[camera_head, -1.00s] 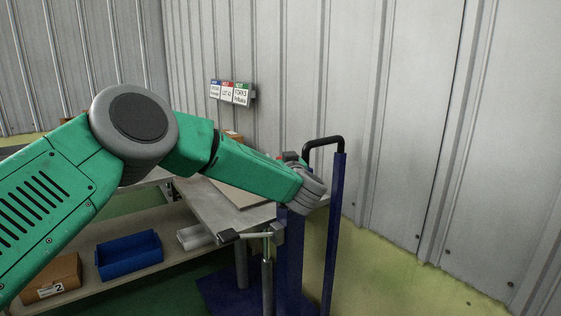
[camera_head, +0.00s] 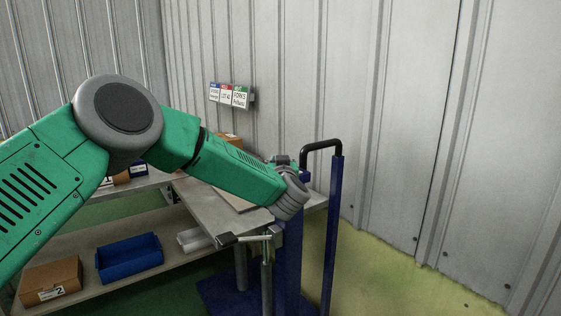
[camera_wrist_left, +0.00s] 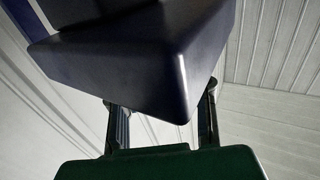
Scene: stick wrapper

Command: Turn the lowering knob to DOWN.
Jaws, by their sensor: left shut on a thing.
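My left gripper shows in the left wrist view (camera_wrist_left: 163,118), its two dark fingers apart and their tips hidden behind a dark angular block (camera_wrist_left: 150,65). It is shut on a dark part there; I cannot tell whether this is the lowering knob. In the head view my left arm reaches to the blue lift mast (camera_head: 289,250), and its grey wrist covers part of the mast's upper end. A dark grey piece (camera_head: 283,160) shows just above the wrist, too small to identify. No DOWN marking is readable. My right gripper is not in view.
A lever with a black grip (camera_head: 227,239) sits on a post left of the mast. A black handle (camera_head: 321,146) tops a blue upright (camera_head: 333,235). A workbench (camera_head: 215,215) with a blue bin (camera_head: 129,257) and cardboard box (camera_head: 50,281) is at left. Floor on the right is clear.

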